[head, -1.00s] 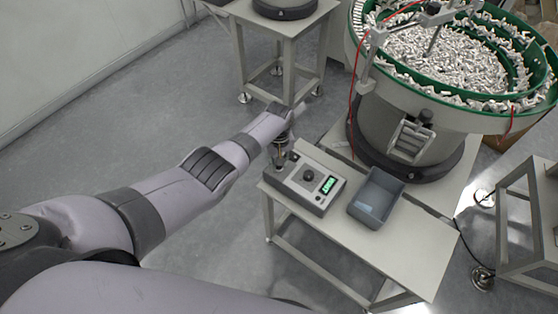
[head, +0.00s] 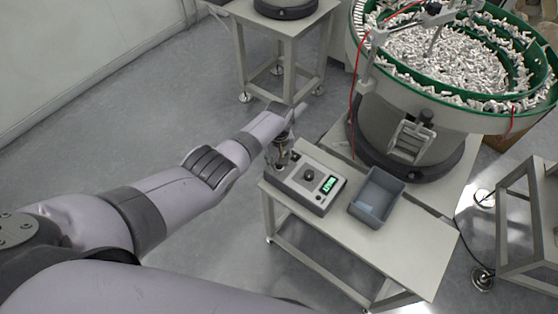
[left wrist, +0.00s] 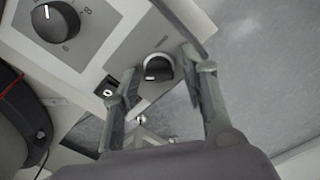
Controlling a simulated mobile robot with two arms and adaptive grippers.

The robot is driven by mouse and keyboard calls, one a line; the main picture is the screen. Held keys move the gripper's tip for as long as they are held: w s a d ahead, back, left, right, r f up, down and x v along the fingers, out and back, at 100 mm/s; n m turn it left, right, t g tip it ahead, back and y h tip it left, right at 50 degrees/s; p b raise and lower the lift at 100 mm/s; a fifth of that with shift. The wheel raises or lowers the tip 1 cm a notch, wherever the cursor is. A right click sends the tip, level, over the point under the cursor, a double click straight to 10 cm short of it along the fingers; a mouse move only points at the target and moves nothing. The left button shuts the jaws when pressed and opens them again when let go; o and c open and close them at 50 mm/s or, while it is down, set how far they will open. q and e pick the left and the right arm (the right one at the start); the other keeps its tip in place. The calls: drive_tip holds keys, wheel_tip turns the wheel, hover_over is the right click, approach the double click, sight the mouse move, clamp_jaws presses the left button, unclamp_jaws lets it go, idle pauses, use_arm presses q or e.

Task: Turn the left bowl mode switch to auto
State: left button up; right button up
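The control box (head: 305,185) sits on the table's left end, with a dark dial (head: 309,174) and a green display (head: 329,184). My left gripper (head: 281,160) is over the box's far left end. In the left wrist view, the mode switch (left wrist: 158,67) is a small round black knob with a white mark. My left gripper (left wrist: 162,78) is open, one finger on each side of this knob. I see gaps between fingers and knob; contact is not clear. In the head view the arm and gripper mostly hide this switch. My right gripper is out of view.
The larger numbered dial (left wrist: 56,22) and a small rocker switch (left wrist: 108,90) are near the mode switch. A grey bin (head: 397,187) stands right of the box. The green-rimmed feeder bowl (head: 410,92) full of parts stands behind. The table's front is clear.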

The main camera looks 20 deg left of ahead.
use_arm(q)
wheel_tip(320, 180, up, 12)
idle(0.9)
idle(0.4)
